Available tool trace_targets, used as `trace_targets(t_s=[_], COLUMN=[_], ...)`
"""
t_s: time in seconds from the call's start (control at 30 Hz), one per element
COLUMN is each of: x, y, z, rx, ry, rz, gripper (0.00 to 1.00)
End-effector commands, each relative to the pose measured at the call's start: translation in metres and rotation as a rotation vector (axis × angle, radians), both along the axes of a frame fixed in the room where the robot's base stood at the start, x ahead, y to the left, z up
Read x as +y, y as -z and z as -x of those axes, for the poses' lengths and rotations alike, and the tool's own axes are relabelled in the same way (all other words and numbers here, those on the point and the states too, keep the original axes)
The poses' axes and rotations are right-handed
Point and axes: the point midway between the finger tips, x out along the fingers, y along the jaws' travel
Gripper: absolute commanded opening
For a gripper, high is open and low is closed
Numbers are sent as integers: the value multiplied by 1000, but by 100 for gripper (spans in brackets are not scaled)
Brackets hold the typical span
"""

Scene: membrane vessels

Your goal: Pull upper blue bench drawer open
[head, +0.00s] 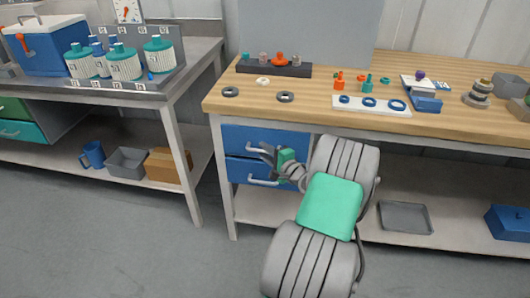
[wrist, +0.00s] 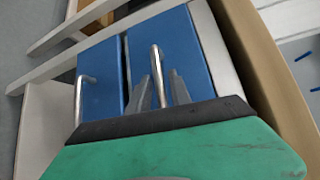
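The upper blue drawer (head: 238,135) sits under the wooden bench top and looks closed. In the wrist view the upper drawer (wrist: 198,60) is the right-hand blue panel, with a metal bar handle (wrist: 155,58). My gripper (head: 270,155) is at the front of this drawer, and its body hides part of the drawer in the head view. In the wrist view my gripper's two grey fingers (wrist: 163,85) stand on either side of the handle, with a gap showing beside it. Whether they touch the handle I cannot tell.
The lower blue drawer (head: 238,170) is just below, with its own handle (head: 262,182). The wooden bench top (head: 320,92) carries small parts. A grey tray (head: 405,217) lies on the lower shelf. The floor in front of the drawers is clear.

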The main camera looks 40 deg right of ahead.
Motion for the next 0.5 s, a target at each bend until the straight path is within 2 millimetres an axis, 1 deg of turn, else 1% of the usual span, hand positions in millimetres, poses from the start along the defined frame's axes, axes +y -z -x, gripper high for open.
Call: trace_targets(t_s=[0.03, 0.27, 0.5], x=[0, 0, 0], y=[0, 0, 0], z=[0, 0, 0], rx=[0, 0, 0], ry=[0, -1, -1], rz=[0, 0, 1], gripper=[20, 1, 0])
